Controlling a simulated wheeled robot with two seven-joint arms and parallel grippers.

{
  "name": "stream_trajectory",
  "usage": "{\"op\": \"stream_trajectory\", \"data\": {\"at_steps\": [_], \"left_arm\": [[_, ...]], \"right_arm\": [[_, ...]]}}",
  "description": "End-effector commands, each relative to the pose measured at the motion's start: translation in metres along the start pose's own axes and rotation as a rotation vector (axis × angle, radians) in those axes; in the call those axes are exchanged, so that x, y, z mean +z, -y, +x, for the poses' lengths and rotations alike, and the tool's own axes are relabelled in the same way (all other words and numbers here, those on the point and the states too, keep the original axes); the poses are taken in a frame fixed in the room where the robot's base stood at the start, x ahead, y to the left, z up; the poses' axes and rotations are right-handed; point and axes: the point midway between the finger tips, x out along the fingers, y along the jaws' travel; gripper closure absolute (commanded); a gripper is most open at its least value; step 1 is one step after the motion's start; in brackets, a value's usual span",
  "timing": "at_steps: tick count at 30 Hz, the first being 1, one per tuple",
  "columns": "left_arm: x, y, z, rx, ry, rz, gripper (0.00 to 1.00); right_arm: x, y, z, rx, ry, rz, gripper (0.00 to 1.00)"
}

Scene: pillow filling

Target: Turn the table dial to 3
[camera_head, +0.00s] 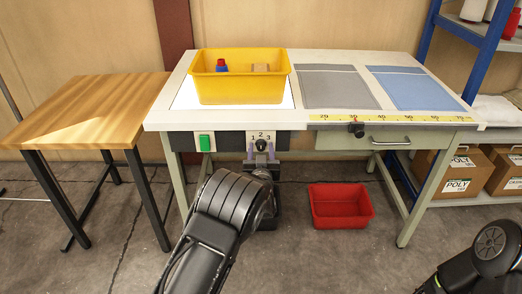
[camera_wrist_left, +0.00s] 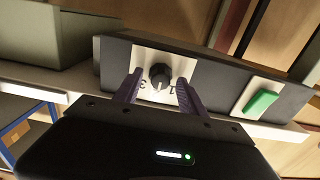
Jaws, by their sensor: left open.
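The dial (camera_head: 262,144) is a black knob on a white plate marked 1, 2 and 3 on the table's front edge. In the left wrist view the dial (camera_wrist_left: 160,72) appears upside down, with 3 on the left and 1 on the right. A pale mark on the knob seems to point toward the 2 side; the 2 itself is hidden there. My left gripper (camera_head: 261,154) is open, its purple fingers on either side of the knob, apart from it as far as I can tell. My right arm shows at the lower right; its gripper is out of view.
A green button (camera_head: 204,142) sits left of the dial. A yellow bin (camera_head: 240,90) stands on the table (camera_head: 315,57), beside grey (camera_head: 335,92) and blue (camera_head: 415,92) cloths. A drawer with a handle (camera_head: 391,141) is to the right. A red bin (camera_head: 340,215) lies on the floor.

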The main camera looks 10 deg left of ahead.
Motion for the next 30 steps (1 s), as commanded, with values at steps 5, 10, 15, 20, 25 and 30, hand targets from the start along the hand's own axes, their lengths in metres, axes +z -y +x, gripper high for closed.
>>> {"op": "stream_trajectory", "data": {"at_steps": [5,10,15,20,25,30], "left_arm": [[-0.0001,0.0002,0.0005,0.0,0.0,0.0,0.52],[-0.0001,0.0003,0.0004,0.0,0.0,0.0,0.62],[-0.0001,0.0003,0.0003,0.0,0.0,0.0,0.76],[-0.0001,0.0003,0.0003,0.0,0.0,0.0,0.89],[-0.0002,0.0003,0.0002,0.0,0.0,0.0,1.0],[-0.0002,0.0003,0.0003,0.0,0.0,0.0,1.0]], "right_arm": [[0.0001,0.0,0.0,0.0,0.0,0.0,0.62],[0.0001,0.0001,0.0,0.0,0.0,0.0,0.62],[0.0,0.0,0.0,0.0,0.0,0.0,0.62],[0.0,0.0,0.0,0.0,0.0,0.0,0.62],[0.0,0.0,0.0,0.0,0.0,0.0,0.62],[0.0,0.0,0.0,0.0,0.0,0.0,0.62]]}}
